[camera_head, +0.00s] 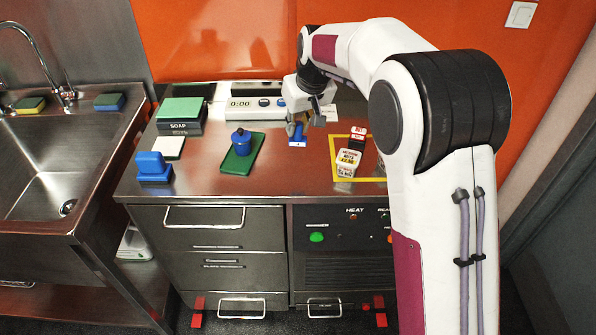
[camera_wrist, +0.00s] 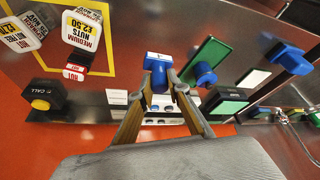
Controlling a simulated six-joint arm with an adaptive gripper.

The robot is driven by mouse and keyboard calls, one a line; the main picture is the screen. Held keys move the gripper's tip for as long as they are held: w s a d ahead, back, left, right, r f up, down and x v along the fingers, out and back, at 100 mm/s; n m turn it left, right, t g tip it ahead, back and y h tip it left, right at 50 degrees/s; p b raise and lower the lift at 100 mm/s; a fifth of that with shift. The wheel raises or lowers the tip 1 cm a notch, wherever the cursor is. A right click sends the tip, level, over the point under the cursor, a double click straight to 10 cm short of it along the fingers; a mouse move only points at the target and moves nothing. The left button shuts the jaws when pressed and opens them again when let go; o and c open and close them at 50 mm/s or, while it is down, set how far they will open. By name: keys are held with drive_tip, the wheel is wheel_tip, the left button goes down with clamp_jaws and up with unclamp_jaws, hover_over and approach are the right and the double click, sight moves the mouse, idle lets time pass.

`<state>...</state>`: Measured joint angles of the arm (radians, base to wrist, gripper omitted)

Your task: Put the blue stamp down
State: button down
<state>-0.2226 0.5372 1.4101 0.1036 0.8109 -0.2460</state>
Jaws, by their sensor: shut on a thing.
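The blue stamp (camera_head: 298,132) has a blue handle and a white-faced end. It is near the back middle of the steel counter. My gripper (camera_head: 305,123) is shut on its handle from above. In the wrist view the stamp (camera_wrist: 159,76) sits between my two fingertips (camera_wrist: 160,88), its white-faced end pointing away from my palm. I cannot tell whether its base touches the counter. My fingers hide part of the handle.
A yellow outlined square (camera_head: 333,152) with price signs (camera_head: 347,162) lies to the right. To the left are a green pad (camera_head: 233,162) with a blue knobbed object (camera_head: 240,141), a blue block (camera_head: 154,168) and a soap box (camera_head: 179,116). A scale (camera_head: 238,107) stands behind. Counter in front is clear.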

sight(304, 142)
drive_tip(key=shift+f, duration=0.15)
drive_tip(key=shift+f, duration=4.65)
drive_tip(key=shift+f, duration=0.15)
drive_tip(key=c, duration=1.9)
unclamp_jaws()
drive_tip(key=shift+v, duration=0.85)
drive_tip(key=r, duration=0.2)
drive_tip(key=d+r, duration=0.1)
drive_tip(key=r, duration=0.1)
drive_tip(key=shift+s, duration=0.3)
drive_tip(key=shift+v, duration=0.95)
